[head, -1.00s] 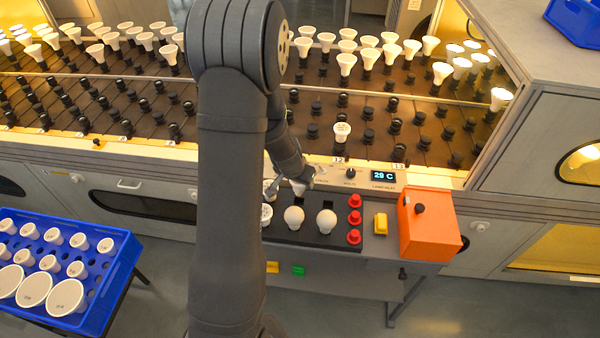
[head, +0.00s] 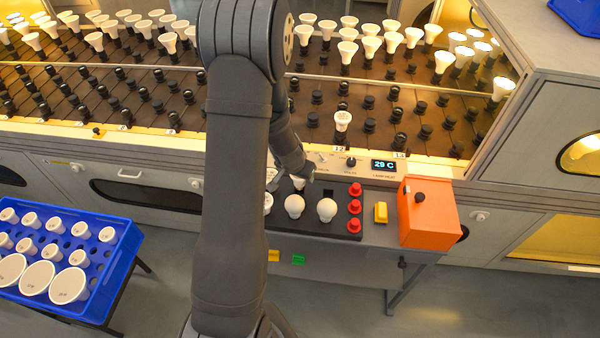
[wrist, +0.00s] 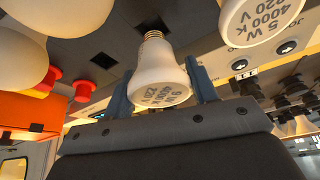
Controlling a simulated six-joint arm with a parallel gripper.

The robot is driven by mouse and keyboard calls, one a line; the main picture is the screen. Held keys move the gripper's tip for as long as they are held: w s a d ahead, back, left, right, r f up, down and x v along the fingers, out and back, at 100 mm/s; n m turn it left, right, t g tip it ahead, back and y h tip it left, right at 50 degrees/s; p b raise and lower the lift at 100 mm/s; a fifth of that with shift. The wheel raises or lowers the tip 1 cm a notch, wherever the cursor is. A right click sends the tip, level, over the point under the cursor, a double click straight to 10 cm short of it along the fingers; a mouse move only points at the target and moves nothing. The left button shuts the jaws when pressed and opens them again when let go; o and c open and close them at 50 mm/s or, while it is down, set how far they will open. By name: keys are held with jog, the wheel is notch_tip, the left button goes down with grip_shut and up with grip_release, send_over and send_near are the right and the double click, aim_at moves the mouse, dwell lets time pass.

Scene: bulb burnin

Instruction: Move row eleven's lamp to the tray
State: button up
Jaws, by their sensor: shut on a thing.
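My gripper (wrist: 158,68) is shut on a white lamp (wrist: 160,82), with one blue finger on each side. The lamp's printed face is toward the wrist camera, and its screw base points at a square opening in the black test panel (wrist: 120,30). Bare thread shows; I cannot tell whether the tip touches the opening. In the head view my gripper (head: 300,172) is over the panel's back edge, with the lamp (head: 299,183) small and partly hidden beneath it. The blue tray (head: 108,283) is at the lower left, holding several lamps. Row eleven's label is hidden behind my arm.
Two round bulbs (head: 310,208) stand on the panel, beside red buttons (head: 354,207), a yellow switch (head: 380,212) and an orange box (head: 427,215). The rack behind holds several white lamps; one (head: 342,121) stands near label 12. Part of the panel is behind my arm.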

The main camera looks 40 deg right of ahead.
jog(key=shift+f, duration=0.8)
jog(key=shift+f, duration=0.1)
jog(key=shift+f, duration=0.65)
jog(key=o, duration=1.1)
jog(key=shift+c, duration=0.2)
jog(key=v, duration=1.7)
jog(key=shift+r, duration=0.2)
jog(key=x, duration=1.7)
